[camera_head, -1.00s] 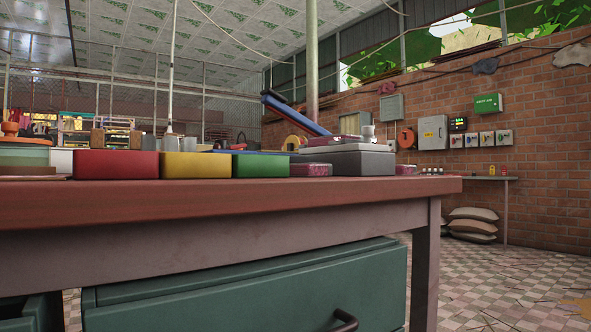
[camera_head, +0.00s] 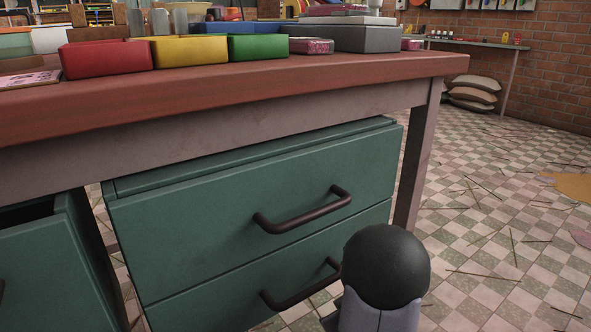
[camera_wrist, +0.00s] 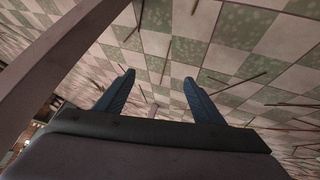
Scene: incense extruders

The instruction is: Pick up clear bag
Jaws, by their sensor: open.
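No clear bag can be made out in either current view. My gripper (camera_wrist: 157,95) shows in the wrist view with its two blue fingers spread apart and nothing between them. Behind the fingers is checkered floor. In the head view a rounded black and grey part of my arm shows at the bottom, in front of the green drawers; the fingers are not visible there.
A wooden table (camera_head: 200,98) carries a red bin (camera_head: 105,60), a yellow bin (camera_head: 190,51), a green bin (camera_head: 258,47) and a grey box (camera_head: 367,39). Green drawers (camera_head: 215,230) with dark handles stand below. Filled sacks (camera_head: 472,92) lie by the wall. The floor at right is open, with scattered sticks.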

